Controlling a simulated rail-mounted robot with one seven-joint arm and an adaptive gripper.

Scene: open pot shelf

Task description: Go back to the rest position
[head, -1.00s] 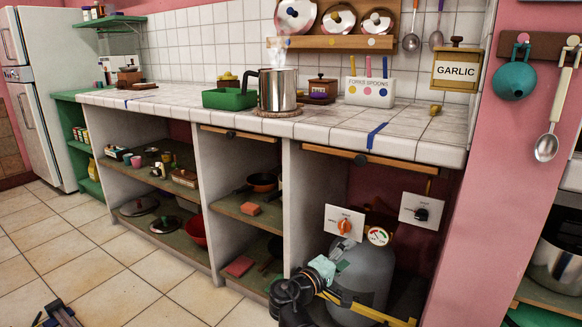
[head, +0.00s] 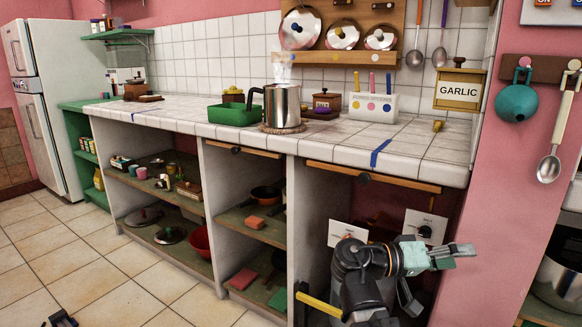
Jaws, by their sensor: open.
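My gripper (head: 455,256) is at the lower right of the head view, at the end of my raised dark arm. Its fingers point to the right, in front of the shelf's right bay and near the pink wall. The fingers are apart and I see nothing between them. The open pot shelf (head: 205,160) stands under the tiled counter.
A steaming pot (head: 282,104) stands on the counter beside a green tray (head: 234,114). Pans and a red bowl (head: 200,243) sit on the shelves. A teal pot (head: 516,103) and a spoon (head: 549,160) hang at right.

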